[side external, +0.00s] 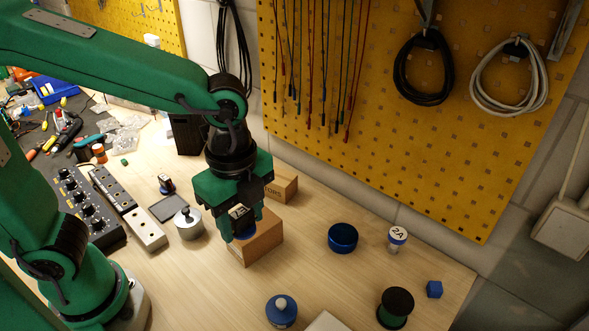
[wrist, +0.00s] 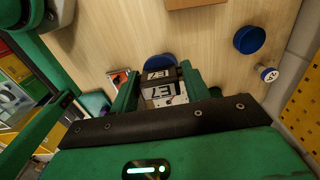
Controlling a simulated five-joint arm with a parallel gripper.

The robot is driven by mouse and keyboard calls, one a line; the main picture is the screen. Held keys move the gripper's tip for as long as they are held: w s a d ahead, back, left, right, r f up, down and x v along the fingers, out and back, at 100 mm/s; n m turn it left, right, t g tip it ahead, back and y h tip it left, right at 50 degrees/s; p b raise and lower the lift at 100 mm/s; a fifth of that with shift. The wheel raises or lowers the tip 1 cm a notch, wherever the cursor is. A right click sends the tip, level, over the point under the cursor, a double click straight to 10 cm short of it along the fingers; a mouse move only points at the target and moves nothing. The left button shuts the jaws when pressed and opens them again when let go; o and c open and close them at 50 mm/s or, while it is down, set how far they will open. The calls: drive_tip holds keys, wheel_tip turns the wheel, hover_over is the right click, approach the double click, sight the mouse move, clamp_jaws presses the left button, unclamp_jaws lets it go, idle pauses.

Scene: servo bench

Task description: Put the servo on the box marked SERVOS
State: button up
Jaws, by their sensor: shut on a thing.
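My gripper (side external: 240,222) points down and is shut on the servo (side external: 239,212), a small dark block with a white label. In the wrist view the servo (wrist: 162,88) sits between the fingers, with its printed labels facing the camera. A cardboard box (side external: 263,241) stands at the gripper in the side view, partly hidden by it; I can read no marking on it. A second cardboard box (side external: 285,189) behind has partly covered lettering that seems to end in "ORS" or "OPS". I cannot tell whether the servo touches the nearer box.
A metal weight (side external: 188,223) and power strip (side external: 128,208) lie left.

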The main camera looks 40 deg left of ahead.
drive_tip(key=w+a+f, duration=0.4)
drive_tip(key=w+a, duration=0.1)
drive_tip(key=w+a+f, duration=0.3)
drive_tip(key=shift+w+a, duration=0.15)
idle(0.4)
drive_tip(key=shift+f, duration=2)
drive_tip(key=shift+f, duration=0.1)
drive_tip(key=o, duration=1)
